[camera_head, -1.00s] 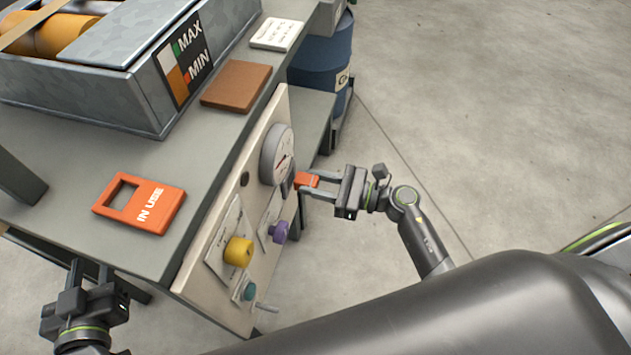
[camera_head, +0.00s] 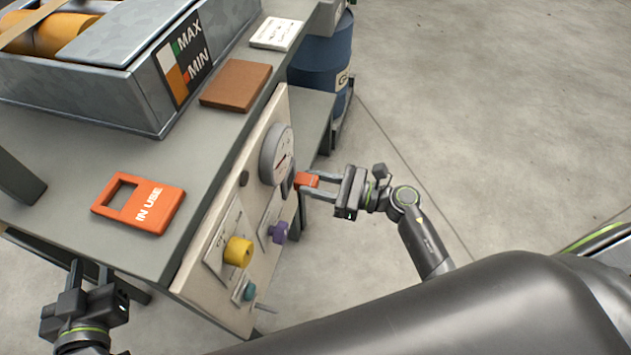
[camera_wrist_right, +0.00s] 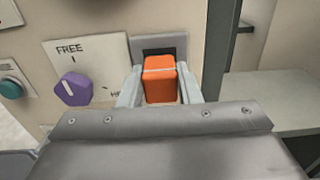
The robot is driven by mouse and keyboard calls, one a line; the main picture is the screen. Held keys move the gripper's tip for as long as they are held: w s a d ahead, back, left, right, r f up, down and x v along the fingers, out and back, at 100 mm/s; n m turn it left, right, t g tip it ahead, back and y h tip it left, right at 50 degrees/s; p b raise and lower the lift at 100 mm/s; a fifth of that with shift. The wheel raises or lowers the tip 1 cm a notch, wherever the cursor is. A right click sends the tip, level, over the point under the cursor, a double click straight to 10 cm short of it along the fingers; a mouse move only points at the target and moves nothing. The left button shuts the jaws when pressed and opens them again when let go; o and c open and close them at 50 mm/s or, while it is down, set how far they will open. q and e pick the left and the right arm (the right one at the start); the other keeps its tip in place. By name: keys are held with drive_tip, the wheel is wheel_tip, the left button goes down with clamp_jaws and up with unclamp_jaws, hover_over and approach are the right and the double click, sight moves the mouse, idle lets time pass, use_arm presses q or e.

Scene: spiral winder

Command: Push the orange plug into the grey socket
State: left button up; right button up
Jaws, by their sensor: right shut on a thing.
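The orange plug (camera_head: 307,181) is between the fingers of my right gripper (camera_head: 312,183), which is shut on it. It also shows in the right wrist view (camera_wrist_right: 160,80), in front of the grey socket (camera_wrist_right: 158,46) on the panel. The socket's dark opening shows just above and behind the plug. In the head view the socket (camera_head: 288,181) is seen edge-on at the panel, close to the plug. I cannot tell whether the plug's tip is inside the opening. My left gripper (camera_head: 92,272) is at the lower left, beside the bench edge, its fingers apart with nothing between them.
The panel carries a gauge (camera_head: 277,155), a yellow knob (camera_head: 238,251), a purple knob (camera_head: 279,232) and a teal button (camera_head: 249,291). An orange IN USE tag (camera_head: 160,206) and a brown block (camera_head: 236,85) lie on the bench. A blue drum (camera_head: 322,65) stands behind. Floor at right is open.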

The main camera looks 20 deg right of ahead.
use_arm(q)
drive_tip(key=shift+f, duration=0.15)
use_arm(e)
drive_tip(key=shift+w+a, duration=0.3)
drive_tip(key=shift+a, duration=0.1)
idle(0.5)
drive_tip(key=o, duration=1)
use_arm(q)
wheel_tip(320, 180, up, 7)
drive_tip(key=t, duration=0.4)
drive_tip(key=shift+w+m+y, duration=0.3)
drive_tip(key=shift+w+y, duration=0.1)
drive_tip(key=shift+w, duration=0.05)
use_arm(e)
drive_tip(key=v, duration=1.7)
drive_tip(key=shift+s+d, duration=0.15)
